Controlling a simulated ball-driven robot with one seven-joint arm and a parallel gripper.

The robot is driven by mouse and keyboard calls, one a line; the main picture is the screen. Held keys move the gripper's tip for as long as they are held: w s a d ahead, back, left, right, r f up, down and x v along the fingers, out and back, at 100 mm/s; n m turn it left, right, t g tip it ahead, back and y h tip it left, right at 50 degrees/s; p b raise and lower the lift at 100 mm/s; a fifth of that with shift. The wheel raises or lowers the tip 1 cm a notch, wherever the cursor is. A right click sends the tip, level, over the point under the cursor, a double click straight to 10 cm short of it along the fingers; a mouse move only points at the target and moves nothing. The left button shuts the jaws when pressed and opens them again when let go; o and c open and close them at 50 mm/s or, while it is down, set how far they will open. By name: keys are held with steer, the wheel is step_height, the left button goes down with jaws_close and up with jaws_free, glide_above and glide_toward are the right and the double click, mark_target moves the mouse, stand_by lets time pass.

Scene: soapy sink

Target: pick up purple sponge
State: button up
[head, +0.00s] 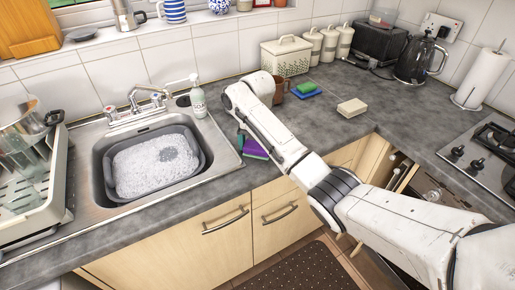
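The purple sponge (254,149) lies on the grey counter, right of the sink and near the counter's front edge. A green part shows at its left side. My white arm reaches in from the lower right and passes just right of the sponge, covering the counter there. The arm bends above and behind the sponge. I cannot make out my gripper's fingers; they seem hidden behind my own arm links. Whether anything touches the sponge cannot be told from this view.
The sink holds a grey basin (107,182) of suds, left of the sponge. A soap bottle (199,102) stands at its back right corner. Behind my arm are a brown mug (280,90) and a green-and-blue sponge pair (306,89). A cream block (352,108) lies farther right, with clear counter around it.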

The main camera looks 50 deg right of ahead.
steer(key=c, duration=0.6)
steer(key=shift+c, duration=0.2)
steer(key=shift+r+b, duration=0.35)
steer(key=shift+r, duration=0.5)
steer(key=s+a+r+p, duration=0.2)
steer(key=s+r+p, duration=0.2)
steer(key=s+r, duration=0.1)
steer(key=s+a+r+p, duration=0.3)
steer(key=s+r+p, duration=0.1)
steer(key=s+r, duration=0.2)
steer(key=shift+s+a+r+p, duration=0.2)
steer(key=shift+s+a+p, duration=0.15)
steer(key=shift+s, duration=0.55)
